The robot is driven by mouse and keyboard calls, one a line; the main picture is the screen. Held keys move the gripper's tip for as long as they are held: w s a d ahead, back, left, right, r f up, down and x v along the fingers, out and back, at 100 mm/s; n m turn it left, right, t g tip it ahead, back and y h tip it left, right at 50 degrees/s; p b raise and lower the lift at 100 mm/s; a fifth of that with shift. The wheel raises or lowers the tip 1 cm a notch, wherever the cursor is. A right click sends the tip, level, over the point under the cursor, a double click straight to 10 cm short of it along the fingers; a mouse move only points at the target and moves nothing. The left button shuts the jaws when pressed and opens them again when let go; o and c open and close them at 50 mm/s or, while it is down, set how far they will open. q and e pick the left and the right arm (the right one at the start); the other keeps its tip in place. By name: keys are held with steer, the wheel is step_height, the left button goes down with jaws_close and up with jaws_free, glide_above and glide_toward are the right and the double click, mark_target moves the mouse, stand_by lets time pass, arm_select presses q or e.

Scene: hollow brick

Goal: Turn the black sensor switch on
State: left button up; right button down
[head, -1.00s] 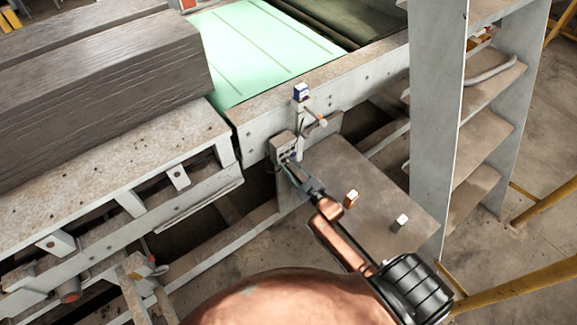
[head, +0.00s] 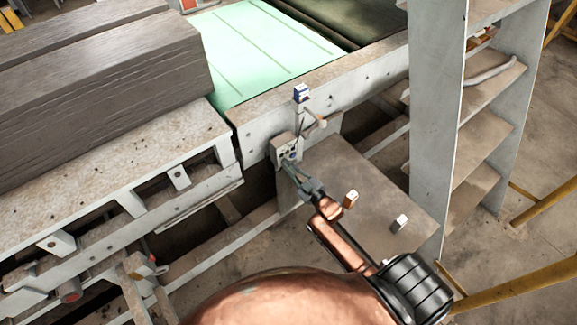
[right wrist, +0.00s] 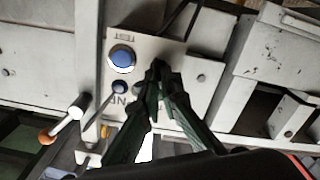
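The grey control box (head: 284,146) is fixed to the machine's side frame, at the middle of the head view. In the right wrist view its pale panel (right wrist: 143,50) shows a large blue button (right wrist: 122,59) by the word TEST, upside down, and a smaller dark blue knob (right wrist: 119,88) by partly covered lettering. I cannot clearly make out the black sensor switch; the fingers cover part of the panel. My right gripper (right wrist: 162,70) has its fingertips together in front of the panel, right of the blue button. Contact cannot be told. My left gripper is not in view.
A lever with an orange end (right wrist: 47,138) sticks out left of the panel. A blue-and-white device (head: 301,93) stands above the box. A grey plate (head: 375,185) with two small blocks lies below right. A tall grey ladder-like frame (head: 437,100) stands at right.

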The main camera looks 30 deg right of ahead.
steer(key=m+p, duration=0.1)
steer(key=m, duration=0.2)
steer(key=m+p, duration=0.1)
steer(key=m, duration=0.3)
steer(key=m+p, duration=0.2)
steer(key=m, duration=0.2)
steer(key=shift+d, duration=0.3)
steer(key=shift+m, duration=0.3)
steer(key=c, duration=2.2)
jaws_free()
steer(key=shift+o, duration=0.2)
steer(key=s+d, duration=0.1)
steer(key=s, duration=1.1)
